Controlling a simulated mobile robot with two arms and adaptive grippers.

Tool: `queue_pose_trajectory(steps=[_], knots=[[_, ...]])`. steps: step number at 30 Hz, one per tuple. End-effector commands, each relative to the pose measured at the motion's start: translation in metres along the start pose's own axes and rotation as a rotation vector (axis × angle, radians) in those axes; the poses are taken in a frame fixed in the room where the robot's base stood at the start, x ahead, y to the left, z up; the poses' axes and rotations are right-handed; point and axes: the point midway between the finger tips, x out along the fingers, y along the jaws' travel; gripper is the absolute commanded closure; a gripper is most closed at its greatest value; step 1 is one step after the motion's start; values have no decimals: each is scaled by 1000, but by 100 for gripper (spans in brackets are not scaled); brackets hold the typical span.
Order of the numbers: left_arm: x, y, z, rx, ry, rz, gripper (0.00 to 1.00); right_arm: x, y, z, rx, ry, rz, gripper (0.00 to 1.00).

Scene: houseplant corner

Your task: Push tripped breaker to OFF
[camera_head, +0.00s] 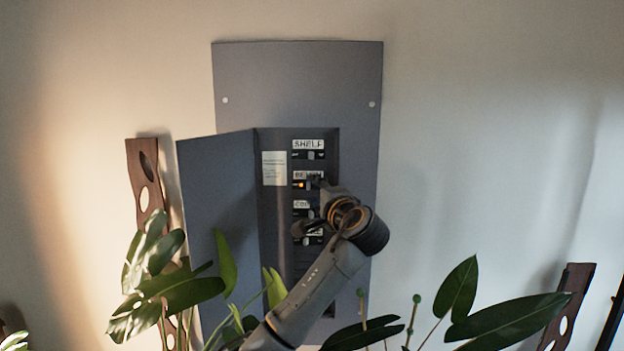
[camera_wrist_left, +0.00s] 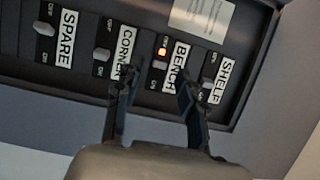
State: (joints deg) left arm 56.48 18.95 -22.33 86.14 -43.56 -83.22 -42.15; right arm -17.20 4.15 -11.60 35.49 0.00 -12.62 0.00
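The breaker panel (camera_head: 345,90) is on the wall with its door (camera_head: 212,215) swung open to the left. The BENCH breaker (camera_wrist_left: 159,64) has a lit orange lamp, which also shows in the head view (camera_head: 299,184). Its pale toggle sits between its end marks; its exact position is hard to tell. My left gripper (camera_wrist_left: 157,86) is open and empty, its fingers apart in front of the BENCH row, one toward CORNER and one toward SHELF. In the head view the gripper (camera_head: 309,207) partly hides the lower breakers. Contact cannot be told. My right gripper is not in view.
The SHELF breaker (camera_head: 310,155) is above BENCH; the CORNER (camera_wrist_left: 101,54) and SPARE (camera_wrist_left: 44,28) breakers lie on its other side, with unlit lamps. A paper note (camera_head: 274,168) is beside them. Leafy plants (camera_head: 165,285) and dark wooden supports (camera_head: 568,305) crowd the lower area.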

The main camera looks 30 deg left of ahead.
Motion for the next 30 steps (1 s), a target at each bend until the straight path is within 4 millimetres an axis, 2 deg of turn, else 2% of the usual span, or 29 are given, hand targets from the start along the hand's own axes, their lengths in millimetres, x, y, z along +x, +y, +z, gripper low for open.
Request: queue_pose_trajectory(steps=[1,6,15,16,21,22,30], knots=[[7,-3,0,4,-2,1,60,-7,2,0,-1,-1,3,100],[20,-1,0,2,-1,0,60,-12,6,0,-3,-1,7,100],[23,1,0,0,1,0,60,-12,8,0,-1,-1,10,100],[23,1,0,0,1,0,62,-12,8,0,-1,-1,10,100],[22,1,0,0,0,0,97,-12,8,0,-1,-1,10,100],[22,1,0,0,0,1,100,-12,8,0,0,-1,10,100],[23,4,2,0,44,4,100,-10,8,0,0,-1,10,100]])
